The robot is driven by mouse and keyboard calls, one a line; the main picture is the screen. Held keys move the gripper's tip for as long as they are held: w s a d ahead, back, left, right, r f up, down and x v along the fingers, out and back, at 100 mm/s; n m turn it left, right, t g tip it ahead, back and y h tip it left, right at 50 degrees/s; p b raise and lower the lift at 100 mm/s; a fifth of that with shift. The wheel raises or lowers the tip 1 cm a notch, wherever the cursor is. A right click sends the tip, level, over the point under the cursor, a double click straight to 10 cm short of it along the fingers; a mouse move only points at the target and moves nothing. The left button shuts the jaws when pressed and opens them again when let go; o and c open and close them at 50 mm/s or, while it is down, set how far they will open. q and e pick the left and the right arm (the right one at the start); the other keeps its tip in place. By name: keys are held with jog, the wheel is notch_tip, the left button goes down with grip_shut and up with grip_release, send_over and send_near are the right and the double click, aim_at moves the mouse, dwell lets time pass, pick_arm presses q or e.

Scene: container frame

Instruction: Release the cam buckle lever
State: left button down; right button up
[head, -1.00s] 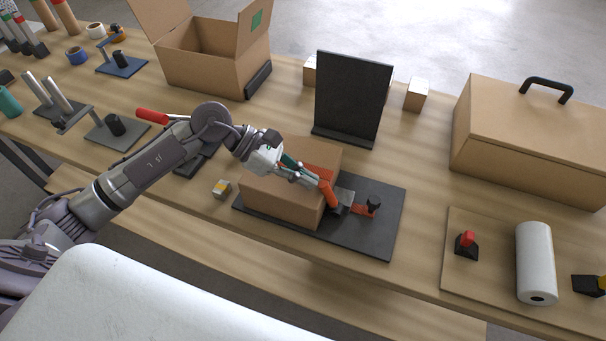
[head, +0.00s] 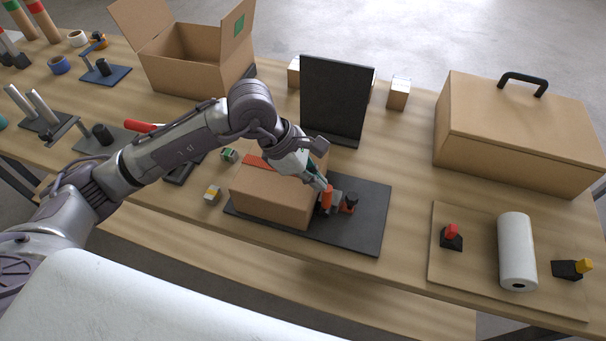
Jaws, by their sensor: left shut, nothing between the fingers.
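A cardboard box (head: 268,199) sits on a dark base plate (head: 371,221) on the workbench. An orange strap (head: 256,161) lies over the box's top, partly hidden by my left arm. The cam buckle (head: 336,198) is at the right side of the box, with its orange lever (head: 326,197) standing roughly upright. My left gripper (head: 321,184) is shut and empty, with its fingertips at the top of the lever; whether they touch it I cannot tell. My right gripper is not in view.
A black upright panel (head: 333,99) stands behind the box. An open carton (head: 196,73) is at the back left and a closed carton with a handle (head: 515,132) at the right. A board (head: 470,240) at front right holds a white roll (head: 516,252).

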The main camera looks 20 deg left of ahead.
pick_arm(q)
jog(key=shift+d+y+b, duration=0.5)
jog(key=shift+d+y, duration=0.3)
jog(key=shift+d, duration=0.25)
jog(key=shift+d+f+b, duration=0.1)
jog(key=shift+d+b, duration=1.3)
jog(key=shift+b, duration=0.2)
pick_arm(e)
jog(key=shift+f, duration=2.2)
